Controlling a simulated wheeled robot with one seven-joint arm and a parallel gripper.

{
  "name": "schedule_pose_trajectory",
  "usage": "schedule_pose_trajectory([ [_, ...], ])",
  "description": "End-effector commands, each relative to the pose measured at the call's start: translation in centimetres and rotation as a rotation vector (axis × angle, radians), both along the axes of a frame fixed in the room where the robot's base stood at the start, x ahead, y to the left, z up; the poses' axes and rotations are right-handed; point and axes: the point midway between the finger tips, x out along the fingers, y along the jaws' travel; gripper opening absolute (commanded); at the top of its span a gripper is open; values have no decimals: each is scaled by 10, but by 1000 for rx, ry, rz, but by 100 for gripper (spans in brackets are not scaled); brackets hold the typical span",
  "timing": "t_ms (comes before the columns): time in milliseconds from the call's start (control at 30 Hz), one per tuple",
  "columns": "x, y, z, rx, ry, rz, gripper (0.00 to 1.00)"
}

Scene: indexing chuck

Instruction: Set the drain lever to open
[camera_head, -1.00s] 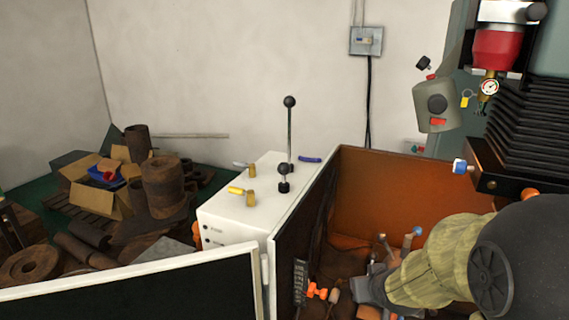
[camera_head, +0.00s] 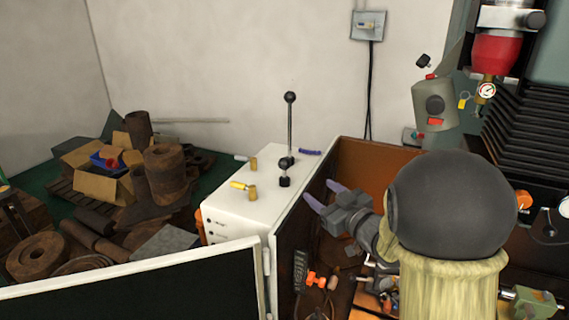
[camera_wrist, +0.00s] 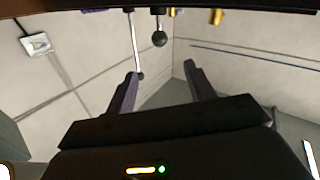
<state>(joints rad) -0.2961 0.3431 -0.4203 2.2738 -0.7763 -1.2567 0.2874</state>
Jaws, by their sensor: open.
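A white box (camera_head: 236,211) carries several levers, and I cannot read which is the drain lever. A tall lever (camera_head: 290,125) with a black ball knob stands upright at its back. A short black-knobbed lever (camera_head: 284,172) stands in front of it. Two yellow-handled valves (camera_head: 242,187) (camera_head: 252,163) and a blue handle (camera_head: 309,152) are on top. My gripper (camera_head: 326,195) is open and empty, right of the box, fingers pointing left. In the wrist view the tall lever (camera_wrist: 133,45), short knob (camera_wrist: 159,38) and yellow valve (camera_wrist: 217,17) appear inverted, beyond my open gripper (camera_wrist: 162,70).
The orange-brown walled enclosure (camera_head: 370,165) of the machine lies under and behind my arm. A dark panel with a white frame (camera_head: 150,285) crosses the front left. Rusty metal parts (camera_head: 165,175) and a cardboard box (camera_head: 97,182) lie at left.

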Motion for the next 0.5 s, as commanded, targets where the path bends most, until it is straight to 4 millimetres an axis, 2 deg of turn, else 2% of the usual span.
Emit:
schedule_pose_trajectory([
  [233,10,7,1,-1,2,0,54],
  [500,43,33,3,-3,2,1,54],
])
